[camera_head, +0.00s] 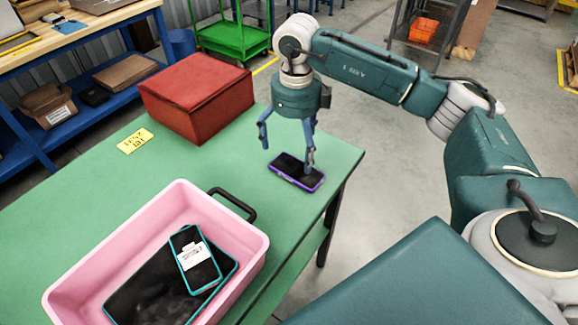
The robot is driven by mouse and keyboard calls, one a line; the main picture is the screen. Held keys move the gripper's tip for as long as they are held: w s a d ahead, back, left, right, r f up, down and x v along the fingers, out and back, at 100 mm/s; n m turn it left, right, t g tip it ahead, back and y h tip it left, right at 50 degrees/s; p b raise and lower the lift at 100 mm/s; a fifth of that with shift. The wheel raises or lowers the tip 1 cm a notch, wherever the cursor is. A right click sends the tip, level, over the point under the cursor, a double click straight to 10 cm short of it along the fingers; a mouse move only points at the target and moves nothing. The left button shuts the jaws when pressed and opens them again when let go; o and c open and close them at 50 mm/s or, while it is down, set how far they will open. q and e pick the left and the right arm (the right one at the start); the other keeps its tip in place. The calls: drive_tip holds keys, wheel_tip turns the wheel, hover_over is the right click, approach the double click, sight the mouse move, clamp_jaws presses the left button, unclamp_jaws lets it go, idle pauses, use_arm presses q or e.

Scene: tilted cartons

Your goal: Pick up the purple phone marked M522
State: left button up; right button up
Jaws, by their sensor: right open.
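A phone with a purple edge and dark screen (292,173) lies flat on the green table near its right edge. No M522 mark can be read on it from here. My right gripper (287,158) points down over the phone with its fingers spread and nothing between them. One finger is in front of the phone's right part; I cannot tell whether it touches. My left gripper is not in view.
A pink crate (85,262) holding a tablet (150,290) and a labelled phone (196,262) stands at the table's front. A red box (197,97) and a yellow note (135,140) are at the back left. The green table (90,190) is clear between crate and phone.

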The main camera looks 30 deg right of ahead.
sight(295, 173)
drive_tip(key=f, duration=0.3)
drive_tip(key=shift+s+d+f, duration=0.1)
drive_tip(key=shift+s+d, duration=0.1)
drive_tip(key=shift+s, duration=0.2)
drive_tip(key=shift+f+p, duration=0.25)
drive_tip(key=shift+p, duration=0.1)
drive_tip(key=f, duration=0.1)
drive_tip(key=f+p, duration=0.1)
drive_tip(key=f, duration=0.3)
drive_tip(key=shift+w+a+p, duration=0.1)
drive_tip(key=shift+w+p, duration=0.2)
drive_tip(key=shift+p, duration=0.05)
drive_tip(key=shift+c, duration=1)
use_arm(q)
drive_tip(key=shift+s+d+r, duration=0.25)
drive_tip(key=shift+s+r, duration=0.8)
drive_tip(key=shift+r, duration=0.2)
use_arm(e)
drive_tip(key=c, duration=1.2)
